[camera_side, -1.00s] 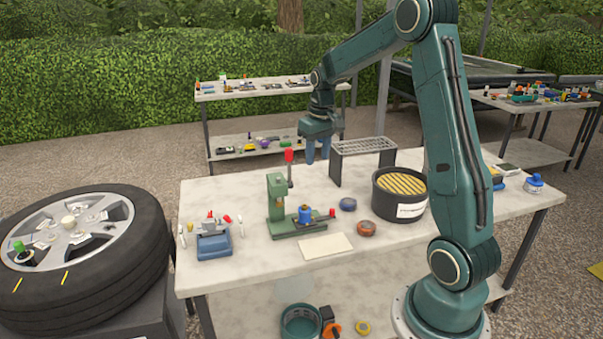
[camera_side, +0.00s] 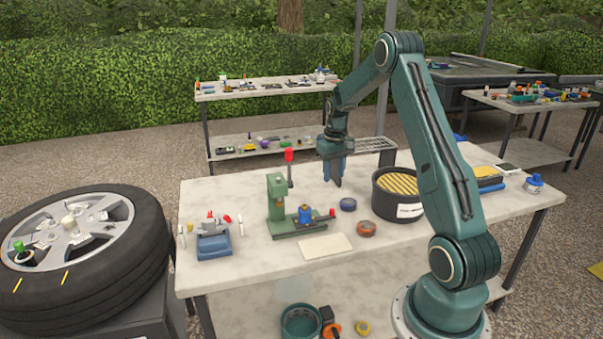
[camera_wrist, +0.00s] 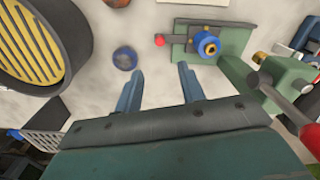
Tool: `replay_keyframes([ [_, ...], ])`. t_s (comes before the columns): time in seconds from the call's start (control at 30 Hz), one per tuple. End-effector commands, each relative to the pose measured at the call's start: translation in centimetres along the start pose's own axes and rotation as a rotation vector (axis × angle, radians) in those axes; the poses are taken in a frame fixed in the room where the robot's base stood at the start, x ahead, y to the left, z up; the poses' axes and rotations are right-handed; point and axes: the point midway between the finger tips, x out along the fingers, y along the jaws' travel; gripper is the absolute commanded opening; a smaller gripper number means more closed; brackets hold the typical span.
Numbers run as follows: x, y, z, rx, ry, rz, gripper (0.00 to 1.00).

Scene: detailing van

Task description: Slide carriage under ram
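A small green press (camera_side: 277,201) with a red-knobbed lever (camera_side: 289,156) stands on the table. Its carriage, with a blue round part (camera_side: 305,214) on it and a red knob (camera_side: 332,212) at its right end, sits on the green base to the right of the press column. In the wrist view the blue part (camera_wrist: 207,44) and red knob (camera_wrist: 159,41) show ahead of the fingers, and the press head (camera_wrist: 287,75) is at the right. My gripper (camera_side: 335,178) hangs above the table behind and right of the press. In the wrist view its fingers (camera_wrist: 160,88) are apart and empty.
A black bucket with a yellow grate (camera_side: 400,195) stands right of my gripper, with a wire rack (camera_side: 370,145) behind. Blue tape (camera_side: 348,204), orange tape (camera_side: 366,228) and a cream card (camera_side: 326,246) lie near the carriage. A blue vise-like fixture (camera_side: 213,240) stands left.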

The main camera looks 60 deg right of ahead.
Motion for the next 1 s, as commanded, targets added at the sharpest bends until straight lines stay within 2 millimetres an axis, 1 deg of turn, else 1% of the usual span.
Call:
replay_keyframes([
  [0.27,3.2,-0.1,0.1,0.0,-0.004,-0.001,0.39],
  [0.7,9.9,-0.1,0.1,0.0,-0.004,-0.001,0.39],
  [0.83,11.4,-0.1,0.1,0.0,-0.003,-0.001,0.39],
  [1.0,12.6,-0.1,0.0,0.0,-0.001,0.0,0.39],
])
